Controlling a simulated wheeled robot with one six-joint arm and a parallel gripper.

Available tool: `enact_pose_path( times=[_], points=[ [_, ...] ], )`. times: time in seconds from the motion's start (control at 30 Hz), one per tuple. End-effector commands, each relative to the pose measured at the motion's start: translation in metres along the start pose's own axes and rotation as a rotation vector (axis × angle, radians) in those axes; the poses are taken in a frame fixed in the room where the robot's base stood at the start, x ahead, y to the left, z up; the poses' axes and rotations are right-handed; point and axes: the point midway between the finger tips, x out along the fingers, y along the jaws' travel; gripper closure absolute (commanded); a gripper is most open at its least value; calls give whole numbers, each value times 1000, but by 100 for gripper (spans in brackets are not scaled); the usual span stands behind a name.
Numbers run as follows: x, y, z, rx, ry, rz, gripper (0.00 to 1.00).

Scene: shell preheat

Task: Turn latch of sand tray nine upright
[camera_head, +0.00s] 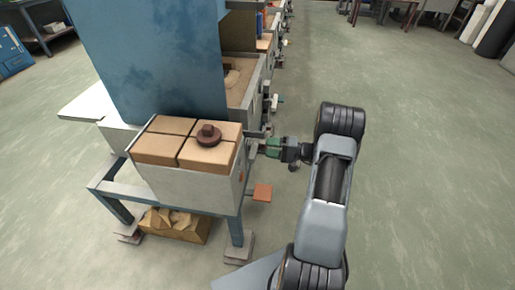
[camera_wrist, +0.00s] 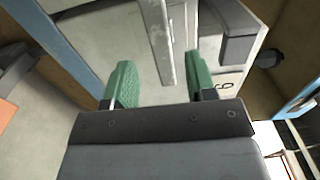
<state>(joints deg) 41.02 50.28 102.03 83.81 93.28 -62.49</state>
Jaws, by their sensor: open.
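My gripper (camera_head: 268,147) is at the right side of the machine row, just past the front box. In the wrist view my gripper (camera_wrist: 161,82) has two green fingers, spread apart. A pale grey bar (camera_wrist: 157,40), which looks like the latch, runs up the picture in front of the gap between the fingers. I cannot tell whether the fingers touch it. Behind it is a pale panel, apparently the tray front (camera_wrist: 110,45), with a partly hidden dark marking (camera_wrist: 222,86) that I cannot read. In the head view the latch is not clear.
A grey block-like handle (camera_wrist: 240,32) sticks out right of the fingers. A front box (camera_head: 188,186) holds tan blocks and a brown knob (camera_head: 208,135). An orange plate (camera_head: 262,193) juts out below my gripper. A blue cabinet (camera_head: 150,60) stands behind. Floor to the right is clear.

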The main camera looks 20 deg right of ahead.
Motion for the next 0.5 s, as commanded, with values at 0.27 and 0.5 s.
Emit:
enact_pose_path(
  times=[0.27, 0.5],
  points=[
    [40, 1, 0, -1, -3, 1, 49],
    [54, 0, 0, 0, -1, 1, 49]
  ],
)
